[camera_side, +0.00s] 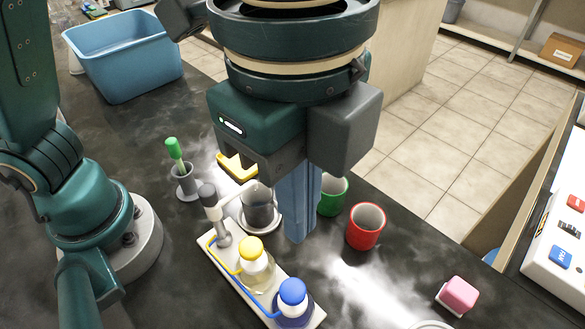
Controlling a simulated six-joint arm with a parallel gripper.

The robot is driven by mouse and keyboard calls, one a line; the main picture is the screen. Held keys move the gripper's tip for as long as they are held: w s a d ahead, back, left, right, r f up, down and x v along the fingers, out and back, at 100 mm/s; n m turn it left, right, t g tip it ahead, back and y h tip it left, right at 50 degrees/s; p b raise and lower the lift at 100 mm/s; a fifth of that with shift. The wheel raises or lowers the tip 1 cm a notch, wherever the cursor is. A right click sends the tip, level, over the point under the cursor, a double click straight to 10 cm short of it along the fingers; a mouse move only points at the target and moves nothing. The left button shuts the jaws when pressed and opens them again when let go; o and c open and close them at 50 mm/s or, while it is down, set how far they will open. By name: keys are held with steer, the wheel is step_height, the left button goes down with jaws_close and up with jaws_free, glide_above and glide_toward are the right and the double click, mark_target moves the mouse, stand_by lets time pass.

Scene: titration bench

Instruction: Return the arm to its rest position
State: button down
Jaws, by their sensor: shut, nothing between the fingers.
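My arm comes down from the top of the picture, and my gripper (299,238) hangs over the middle of the bench with its fingers pointing down. The fingers are shut together with nothing seen between them. In the picture they overlap the space between a grey beaker (258,207) on a white saucer and a green cup (333,196), partly covering the cup. I cannot tell how far the fingertips are above the bench.
A red cup (366,226) stands right of the fingers. In front is a white tray (225,268) with yellow-capped (255,262) and blue-capped (292,300) bottles. A yellow sponge (238,168), blue tub (125,55), pink cube (459,295) and white button box (556,260) surround.

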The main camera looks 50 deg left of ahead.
steer(key=w+a+r+n+t, duration=0.1)
steer(key=w+a+r+n, duration=0.1)
steer(key=a+n, duration=0.35)
steer(key=w+a+r+n+t, duration=0.1)
steer(key=w+a+n+t, duration=0.15)
steer(key=a, duration=0.65)
steer(key=s+a+f+n+t, duration=0.2)
steer(key=a+f+n, duration=0.4)
steer(key=n, duration=0.3)
steer(key=shift+s+a+f, duration=0.2)
steer(key=shift+s+a, duration=0.35)
steer(key=shift+s, duration=0.15)
